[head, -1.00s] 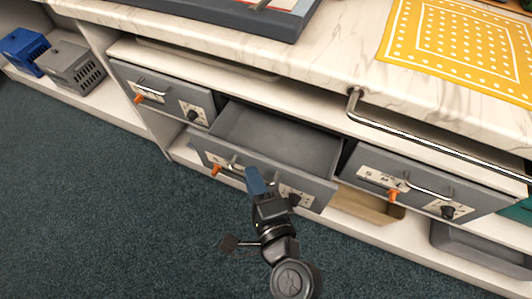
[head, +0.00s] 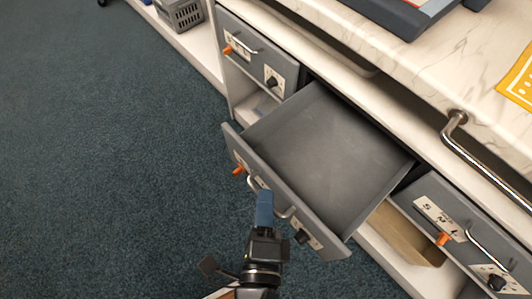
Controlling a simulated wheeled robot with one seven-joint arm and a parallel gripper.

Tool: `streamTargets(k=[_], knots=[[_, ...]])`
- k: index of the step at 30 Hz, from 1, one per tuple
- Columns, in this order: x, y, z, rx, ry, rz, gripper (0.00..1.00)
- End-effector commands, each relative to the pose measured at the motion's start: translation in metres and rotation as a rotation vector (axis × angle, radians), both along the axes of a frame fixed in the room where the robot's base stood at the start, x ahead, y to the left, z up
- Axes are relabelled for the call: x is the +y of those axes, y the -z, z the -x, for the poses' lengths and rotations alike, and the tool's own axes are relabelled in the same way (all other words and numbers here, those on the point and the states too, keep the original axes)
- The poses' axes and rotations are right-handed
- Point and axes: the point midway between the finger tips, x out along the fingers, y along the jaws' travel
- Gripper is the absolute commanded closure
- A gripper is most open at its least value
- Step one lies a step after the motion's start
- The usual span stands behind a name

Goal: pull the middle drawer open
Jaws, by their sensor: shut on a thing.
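The middle drawer (head: 320,150) is a grey, empty drawer pulled well out of the white cabinet. Its front carries a metal bar handle (head: 252,184), an orange lever (head: 238,171) and a black knob (head: 302,237). My gripper (head: 264,205), with blue fingers, is at the middle of the handle and shut on it. The fingers hide part of the handle.
A shut drawer (head: 247,48) is at the upper left and another (head: 458,240) at the lower right. A metal rail (head: 480,165) runs along the marble counter (head: 440,75). Open carpet (head: 110,170) lies to the left.

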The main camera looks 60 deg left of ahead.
Motion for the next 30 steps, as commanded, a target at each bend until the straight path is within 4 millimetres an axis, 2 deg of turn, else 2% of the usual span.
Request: streamTargets(k=[1,8,17,30], knots=[[-0.001,0.001,-0.001,0.000,0.002,0.001,0.84],[0.000,0.001,-0.001,0.000,0.001,0.001,0.63],[-0.003,0.000,0.002,0.001,0.000,-0.001,0.63],[-0.056,-0.007,0.034,0.002,-0.001,0.001,0.63]])
